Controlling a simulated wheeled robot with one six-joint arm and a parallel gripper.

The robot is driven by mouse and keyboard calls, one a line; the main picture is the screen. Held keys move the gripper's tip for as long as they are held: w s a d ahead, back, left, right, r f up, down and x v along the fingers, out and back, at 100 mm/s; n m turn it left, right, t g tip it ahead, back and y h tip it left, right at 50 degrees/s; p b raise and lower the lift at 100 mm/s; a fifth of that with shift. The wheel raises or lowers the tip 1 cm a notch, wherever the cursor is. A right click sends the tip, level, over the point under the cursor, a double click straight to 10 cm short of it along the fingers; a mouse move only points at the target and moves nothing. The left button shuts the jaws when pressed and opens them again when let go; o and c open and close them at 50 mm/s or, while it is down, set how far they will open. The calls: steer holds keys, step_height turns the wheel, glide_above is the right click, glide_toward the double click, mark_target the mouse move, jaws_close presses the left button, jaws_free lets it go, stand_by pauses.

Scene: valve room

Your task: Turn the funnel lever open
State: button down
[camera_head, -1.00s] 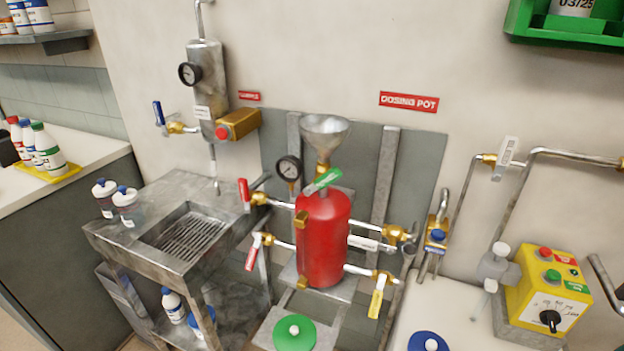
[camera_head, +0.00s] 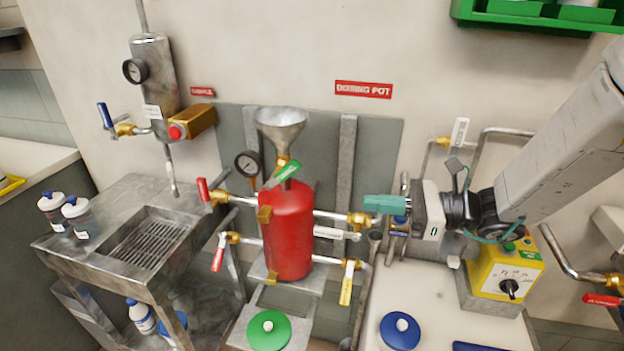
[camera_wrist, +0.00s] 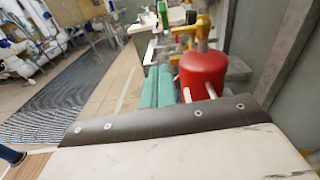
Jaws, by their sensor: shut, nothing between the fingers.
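The funnel lever (camera_head: 287,172) has a green handle and sits on the brass valve under the steel funnel (camera_head: 281,126), on top of the red dosing pot (camera_head: 288,232). The handle slants up to the right, across the line of the funnel neck. My gripper (camera_head: 366,202) has teal fingers pointing left. It is shut and empty, to the right of the pot and lower than the lever, apart from both in the picture. In the wrist view the teal fingers (camera_wrist: 157,88) show beside the red pot (camera_wrist: 203,75). The lever is not clear in that view.
Red-handled valves (camera_head: 202,190) stand left of the pot, a yellow-handled valve (camera_head: 346,284) at its lower right. A pressure gauge (camera_head: 248,164) is beside the funnel neck. A steel sink (camera_head: 150,240) is at left, a yellow control box (camera_head: 506,272) at right.

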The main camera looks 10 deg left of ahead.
steer(key=m+t, duration=0.1)
glide_toward(291, 175)
steer(key=w+a+f, duration=0.1)
steer(key=a+f, duration=0.2)
steer(key=f, duration=0.1)
steer(key=shift+w+a+r, duration=0.15)
steer(key=shift+a+r, duration=0.6)
steer(key=shift+w+a+r, duration=0.2)
steer(key=shift+a+r, duration=0.5)
steer(key=shift+a, duration=0.1)
steer(key=shift+w+r, duration=0.1)
steer(key=shift+r, duration=0.05)
